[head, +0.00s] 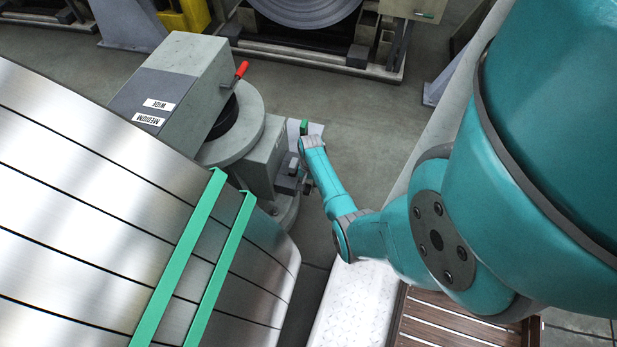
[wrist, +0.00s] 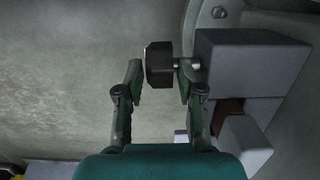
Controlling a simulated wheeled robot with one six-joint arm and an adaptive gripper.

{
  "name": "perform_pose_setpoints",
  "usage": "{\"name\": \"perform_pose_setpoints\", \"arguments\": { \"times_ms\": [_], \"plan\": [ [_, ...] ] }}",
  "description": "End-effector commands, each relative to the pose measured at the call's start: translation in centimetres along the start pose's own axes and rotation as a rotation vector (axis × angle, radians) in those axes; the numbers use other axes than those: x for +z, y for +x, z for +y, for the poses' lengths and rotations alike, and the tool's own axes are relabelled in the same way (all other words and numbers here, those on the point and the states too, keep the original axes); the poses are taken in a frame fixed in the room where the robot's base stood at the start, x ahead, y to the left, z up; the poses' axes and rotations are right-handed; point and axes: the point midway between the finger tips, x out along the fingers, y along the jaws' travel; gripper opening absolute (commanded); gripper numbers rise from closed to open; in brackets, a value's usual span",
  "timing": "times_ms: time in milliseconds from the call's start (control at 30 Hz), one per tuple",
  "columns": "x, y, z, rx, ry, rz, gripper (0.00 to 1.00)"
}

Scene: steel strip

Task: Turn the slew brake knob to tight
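A black round knob (wrist: 160,65) on a short metal shaft shows in the wrist view. The shaft runs right into a grey block (wrist: 240,62). My gripper (wrist: 161,78) is open. Its left fingertip is left of the knob, with a gap. Its right fingertip is right of the knob, by the shaft; I cannot tell whether it touches. The knob is around the level of the fingertips. No tight marking is readable.
A large banded steel coil (head: 90,200) fills the left of the head view. A grey machine head with MEDIUM and WIDE labels (head: 153,112) and a red-handled lever (head: 241,70) stands above the pedestal. Open floor (head: 370,120) lies right of it.

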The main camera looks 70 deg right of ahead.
Motion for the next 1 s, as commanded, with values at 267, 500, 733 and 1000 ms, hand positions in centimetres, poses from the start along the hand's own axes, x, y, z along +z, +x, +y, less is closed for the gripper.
{"name": "perform_pose_setpoints", "arguments": {
  "times_ms": [267,500,733,1000],
  "plan": [
    [-0.1,-4.9,0.0,-0.002,0.000,0.004,0.38],
    [-0.1,-9.2,0.0,-0.001,0.000,0.002,0.38],
    [0.0,-11.0,0.0,0.000,0.001,-0.001,0.38],
    [0.0,-11.3,0.0,0.000,0.000,-0.001,0.38]
  ]
}}
